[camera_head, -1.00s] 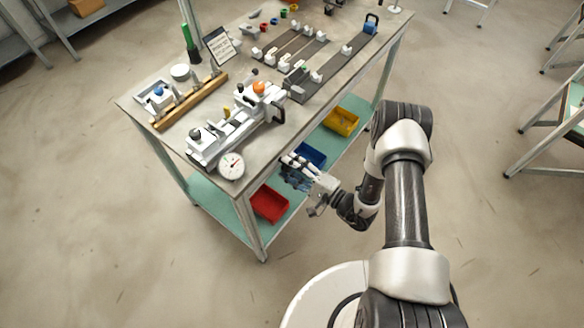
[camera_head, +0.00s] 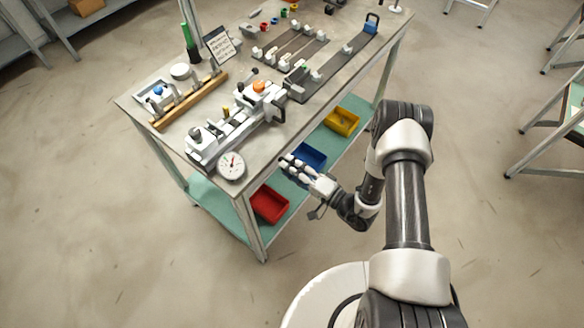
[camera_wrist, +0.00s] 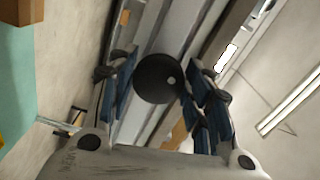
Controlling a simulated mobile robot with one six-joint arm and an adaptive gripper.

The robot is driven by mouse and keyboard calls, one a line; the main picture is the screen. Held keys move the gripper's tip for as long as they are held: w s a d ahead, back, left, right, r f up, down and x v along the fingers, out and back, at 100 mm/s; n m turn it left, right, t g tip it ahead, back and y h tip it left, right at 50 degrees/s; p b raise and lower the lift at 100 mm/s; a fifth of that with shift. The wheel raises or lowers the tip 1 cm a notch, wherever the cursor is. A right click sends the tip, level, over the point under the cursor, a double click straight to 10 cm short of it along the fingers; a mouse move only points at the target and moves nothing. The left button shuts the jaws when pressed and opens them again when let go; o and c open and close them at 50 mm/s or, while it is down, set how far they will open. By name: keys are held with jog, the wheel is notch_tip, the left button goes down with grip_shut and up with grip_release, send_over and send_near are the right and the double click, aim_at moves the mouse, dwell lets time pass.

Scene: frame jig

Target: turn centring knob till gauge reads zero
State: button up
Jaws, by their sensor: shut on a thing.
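The round black centring knob (camera_wrist: 158,78) is between my blue-padded fingers in the wrist view. My gripper (camera_wrist: 162,92) is shut on it; the right pad is close against the knob, and contact on the left is hard to see. In the head view my gripper (camera_head: 288,163) is at the front side of the bench, and the knob cannot be made out there. The white dial gauge (camera_head: 231,166) faces up at the near corner of the grey frame jig (camera_head: 203,148). Its needle is too small to read exactly.
The jig stands on the grey bench top (camera_head: 180,142). An orange knob (camera_head: 259,87) and a black handle (camera_head: 279,108) are on its far end. Red (camera_head: 269,205), blue (camera_head: 309,156) and yellow (camera_head: 342,121) bins sit on the shelf below. The floor around my arm is clear.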

jog(key=o, duration=1)
jog(key=v, duration=1.2)
